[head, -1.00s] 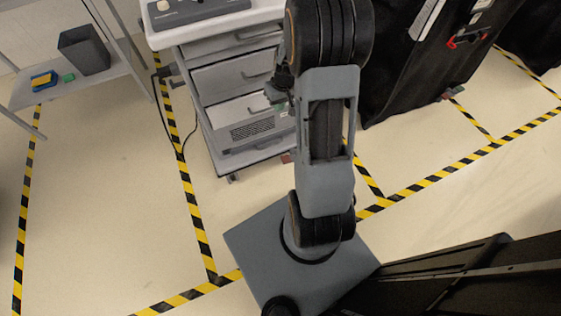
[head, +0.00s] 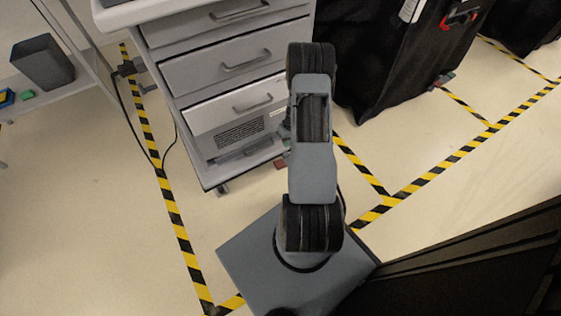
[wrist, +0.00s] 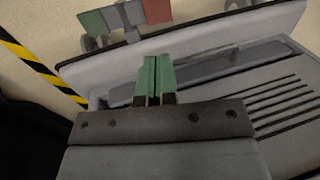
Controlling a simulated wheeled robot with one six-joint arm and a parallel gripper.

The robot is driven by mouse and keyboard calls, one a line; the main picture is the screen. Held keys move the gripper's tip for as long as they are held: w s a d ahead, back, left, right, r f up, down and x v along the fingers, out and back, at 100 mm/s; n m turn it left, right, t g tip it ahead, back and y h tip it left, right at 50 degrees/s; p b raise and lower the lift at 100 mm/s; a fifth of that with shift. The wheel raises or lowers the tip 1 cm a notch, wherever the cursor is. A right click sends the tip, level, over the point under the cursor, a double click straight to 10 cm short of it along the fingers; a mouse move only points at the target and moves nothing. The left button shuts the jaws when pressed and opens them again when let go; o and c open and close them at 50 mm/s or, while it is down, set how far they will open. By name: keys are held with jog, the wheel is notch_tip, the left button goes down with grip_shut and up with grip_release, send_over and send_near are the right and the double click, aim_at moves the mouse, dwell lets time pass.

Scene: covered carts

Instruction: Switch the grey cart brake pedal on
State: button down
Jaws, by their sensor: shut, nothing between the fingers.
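The grey cart (head: 190,95) stands in front of me, left of my arm in the head view. Its brake pedal has a green pad (wrist: 92,22) and a red pad (wrist: 157,10) on a grey bracket at the top of the wrist view. In the head view, only a small red part (head: 281,164) shows low at the cart's right corner. My gripper (wrist: 153,78) is shut and empty, its green fingertips over the cart's lower shelf, apart from the pedal in the picture.
A black covered cart (head: 375,60) stands to the right, with its own small pedal (head: 445,80) near the floor. A shelf with a dark bin (head: 43,62) is at the left. A black cable hangs left of the grey cart. Yellow-black tape marks the floor.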

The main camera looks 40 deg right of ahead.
aim_at(279, 165)
jog(key=b+x, duration=0.5)
jog(key=x, duration=0.9)
jog(key=shift+s+b, duration=0.1)
jog(key=shift+b, duration=0.25)
